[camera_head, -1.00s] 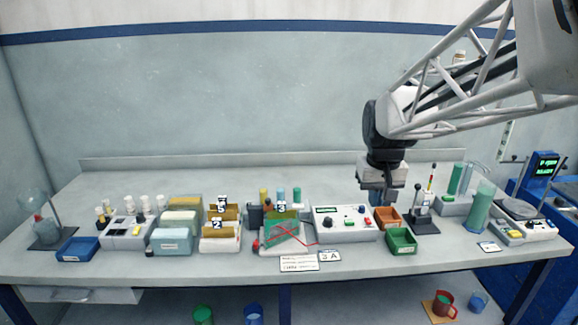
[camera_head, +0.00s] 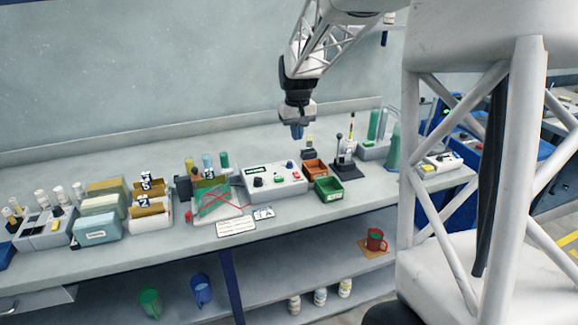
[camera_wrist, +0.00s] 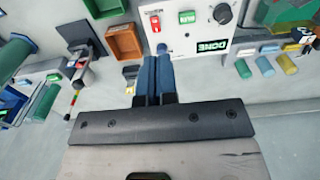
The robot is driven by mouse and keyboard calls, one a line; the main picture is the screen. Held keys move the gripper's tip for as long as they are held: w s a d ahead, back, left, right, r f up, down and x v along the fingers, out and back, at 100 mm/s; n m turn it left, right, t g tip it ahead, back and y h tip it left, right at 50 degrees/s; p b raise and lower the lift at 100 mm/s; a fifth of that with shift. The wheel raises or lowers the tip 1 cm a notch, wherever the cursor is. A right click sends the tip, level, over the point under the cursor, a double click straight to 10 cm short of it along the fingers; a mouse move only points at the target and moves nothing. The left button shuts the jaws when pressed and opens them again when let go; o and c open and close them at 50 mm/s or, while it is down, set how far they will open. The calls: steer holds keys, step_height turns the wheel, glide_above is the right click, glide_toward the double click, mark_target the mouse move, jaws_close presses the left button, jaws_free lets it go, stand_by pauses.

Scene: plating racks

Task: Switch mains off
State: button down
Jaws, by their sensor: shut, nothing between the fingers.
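The white power unit (camera_head: 262,194) stands on the bench, with knobs, a green button and a lit display. Its red switch (camera_head: 296,176) is at the front right; it also shows in the wrist view (camera_wrist: 155,23), where its small lettering and position are too small to tell. The display (camera_wrist: 212,47) reads DONE, upside down in the wrist view. My gripper (camera_head: 297,137) is shut and empty, above and behind the unit's right end. In the wrist view its blue fingertips (camera_wrist: 157,60) point towards the unit's back edge, beside the blue knob (camera_wrist: 162,48).
An orange tray (camera_head: 315,175) and a green tray (camera_head: 329,196) sit right of the unit. A black stand (camera_head: 346,176) and green cylinders stand farther right. A rack with a green sheet and red wires (camera_head: 218,208) sits close on the left. The bench behind is mostly clear.

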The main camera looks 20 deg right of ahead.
mark_target(297, 176)
steer(key=w, duration=0.1)
steer(key=w+d+f, duration=0.1)
steer(key=w, duration=0.1)
steer(key=shift+w+d+f, duration=0.25)
steer(key=shift+d+f, duration=0.05)
steer(key=shift+f, duration=0.1)
steer(key=shift+f, duration=0.1)
step_height(297, 176, down, 14)
steer(key=shift+r, duration=0.1)
stand_by(0.8)
